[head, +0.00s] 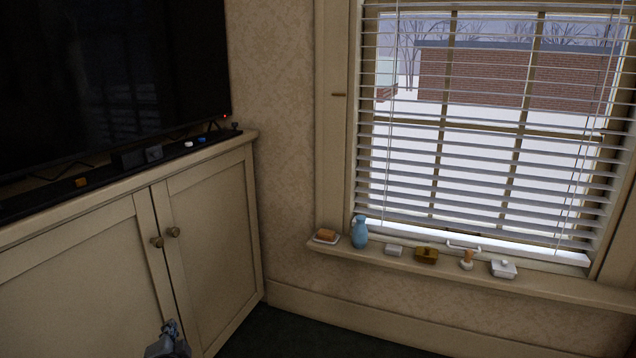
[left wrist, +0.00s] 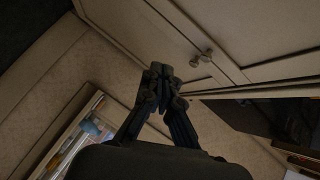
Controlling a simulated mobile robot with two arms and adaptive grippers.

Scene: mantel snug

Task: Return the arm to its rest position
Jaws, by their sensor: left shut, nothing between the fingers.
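My left gripper (head: 168,341) shows at the bottom edge of the head view, in front of the lower part of the cream cabinet (head: 215,220). In the left wrist view its two dark fingers (left wrist: 161,78) meet at the tips, shut and empty. A cabinet knob (left wrist: 200,58) shows beyond the fingertips, apart from them. Both cabinet doors look closed in the head view. My right gripper is in neither view.
A dark television (head: 110,75) stands on the cabinet. The window sill (head: 480,282) holds a blue vase (head: 360,232), a brown box (head: 427,255), a white lidded dish (head: 503,268) and other small items. The dark floor (head: 300,335) right of the cabinet is clear.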

